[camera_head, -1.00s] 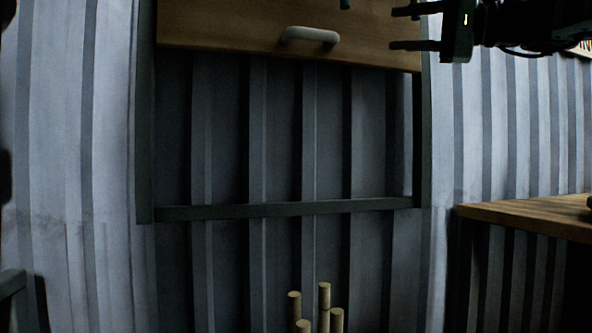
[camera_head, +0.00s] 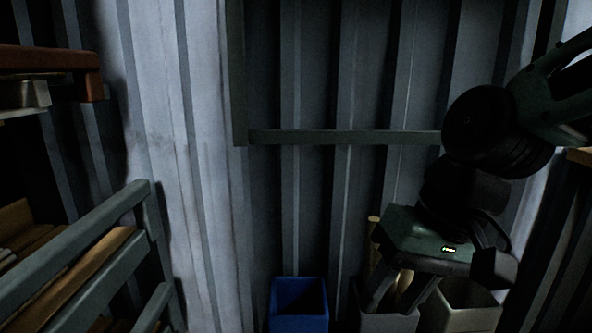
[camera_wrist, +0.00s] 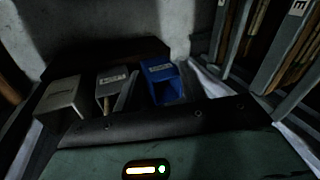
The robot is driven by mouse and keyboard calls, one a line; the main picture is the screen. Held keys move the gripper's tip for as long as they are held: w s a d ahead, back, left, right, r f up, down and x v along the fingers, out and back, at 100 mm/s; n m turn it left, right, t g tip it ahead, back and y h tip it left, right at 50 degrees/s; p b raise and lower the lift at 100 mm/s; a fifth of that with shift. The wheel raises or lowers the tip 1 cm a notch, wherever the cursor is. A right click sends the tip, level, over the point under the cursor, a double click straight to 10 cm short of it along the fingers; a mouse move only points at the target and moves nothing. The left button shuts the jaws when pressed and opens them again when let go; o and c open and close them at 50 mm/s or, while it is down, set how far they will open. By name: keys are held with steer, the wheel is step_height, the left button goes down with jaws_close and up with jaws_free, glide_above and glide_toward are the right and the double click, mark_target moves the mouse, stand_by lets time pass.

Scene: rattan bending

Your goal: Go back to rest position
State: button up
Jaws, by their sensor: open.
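My gripper (camera_head: 392,302) points downward at the lower right of the head view, in front of the bins. Its fingers are apart, and I see nothing held between them. Pale rods (camera_head: 405,284) show behind and between the fingers, standing in a bin; they look apart from the gripper, though the overlap hides part of them. In the wrist view the gripper's dark green body fills the bottom and the fingertips are hidden.
A blue bin (camera_head: 299,304) stands left of a grey bin (camera_head: 388,322) and a pale bin (camera_head: 462,307); the blue bin also shows in the wrist view (camera_wrist: 160,80). A grey rack (camera_head: 75,265) with wooden boards is at left. A dark frame bar (camera_head: 340,137) crosses the corrugated wall.

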steer(key=s+d+f+n+h+p, duration=0.2)
steer(key=s+d+f+n+h, duration=0.15)
steer(key=s+f+n, duration=0.4)
step_height(320, 180, up, 39)
steer(key=s+m+p, duration=0.1)
steer(key=p, duration=3.6)
steer(key=shift+a+m, duration=0.35)
steer(key=shift+a, duration=0.1)
